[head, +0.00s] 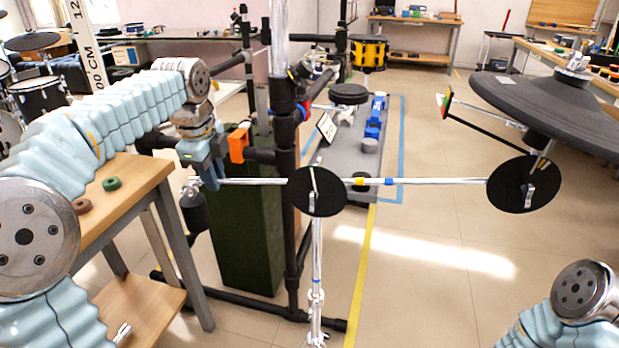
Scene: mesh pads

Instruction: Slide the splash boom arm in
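The splash boom arm (430,181) is a thin silver rod lying nearly level across the middle of the head view. It carries a yellow band and a blue band right of the stand. The rod passes behind a black disc (317,201) at the top of a silver upright stand (317,255). A second black disc (510,195) is at its right end. A dark counterweight (194,212) hangs near its left end. My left gripper (209,181) points down over the rod close to the counterweight, its fingers apparently shut on it. My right gripper is out of view; only part of that arm shows.
A black rack post (284,150) with an orange clamp (238,145) stands just right of my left gripper. A large dark cymbal pad (545,100) overhangs the right end. A wooden table (130,200) is at left. Floor (440,300) at lower centre-right is clear.

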